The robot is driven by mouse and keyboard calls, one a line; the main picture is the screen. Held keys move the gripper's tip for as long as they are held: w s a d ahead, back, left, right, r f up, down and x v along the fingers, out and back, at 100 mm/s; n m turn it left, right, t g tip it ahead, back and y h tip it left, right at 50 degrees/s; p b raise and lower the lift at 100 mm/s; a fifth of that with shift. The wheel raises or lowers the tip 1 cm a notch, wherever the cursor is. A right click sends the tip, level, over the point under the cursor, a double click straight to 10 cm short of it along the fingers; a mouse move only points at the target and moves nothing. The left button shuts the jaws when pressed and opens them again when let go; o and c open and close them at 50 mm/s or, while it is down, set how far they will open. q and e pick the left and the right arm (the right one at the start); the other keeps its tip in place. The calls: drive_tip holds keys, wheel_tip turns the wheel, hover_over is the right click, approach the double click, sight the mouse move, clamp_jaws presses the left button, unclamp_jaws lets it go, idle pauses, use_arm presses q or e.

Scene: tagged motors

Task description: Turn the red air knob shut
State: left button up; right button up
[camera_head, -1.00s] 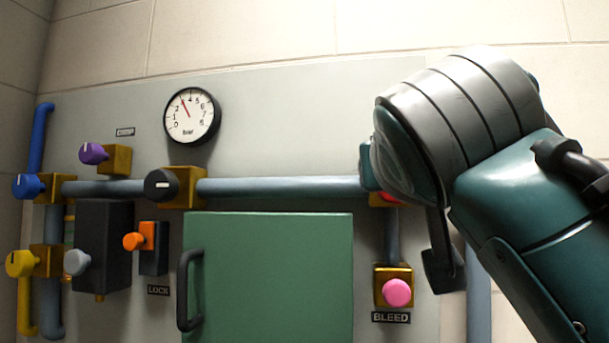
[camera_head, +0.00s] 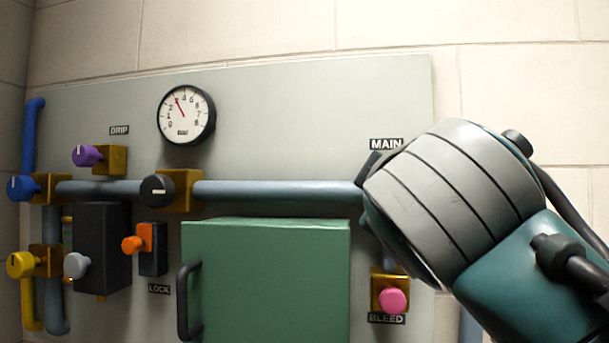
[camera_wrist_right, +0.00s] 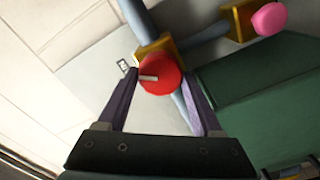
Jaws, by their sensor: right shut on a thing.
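The red knob (camera_wrist_right: 161,74) shows in the right wrist view, with a pale pointer line on its face. It sits on a brass block (camera_wrist_right: 153,47) on the pipe. The two fingers of my right gripper (camera_wrist_right: 160,80) stand on either side of the knob, shut on it. In the head view my right gripper (camera_head: 368,172) is at the right end of the horizontal pipe, under the MAIN label (camera_head: 386,144), and my arm hides the knob. A dial gauge (camera_head: 186,115) has its red needle pointing up and left. My left gripper is not in view.
A pink BLEED knob (camera_head: 393,301) is just below my right wrist. A green door (camera_head: 268,280) with a black handle (camera_head: 188,300) fills the lower middle. Black, purple, blue, yellow, grey and orange knobs stand out on the left.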

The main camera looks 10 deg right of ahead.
drive_tip(key=n+p, duration=0.2)
drive_tip(key=n, duration=0.1)
drive_tip(key=shift+n, duration=0.3)
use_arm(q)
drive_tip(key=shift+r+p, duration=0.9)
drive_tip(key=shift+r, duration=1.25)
use_arm(e)
drive_tip(key=shift+f+n, duration=0.2)
drive_tip(key=shift+n, duration=1.2)
drive_tip(key=o, duration=1.4)
drive_tip(key=shift+c, duration=0.2)
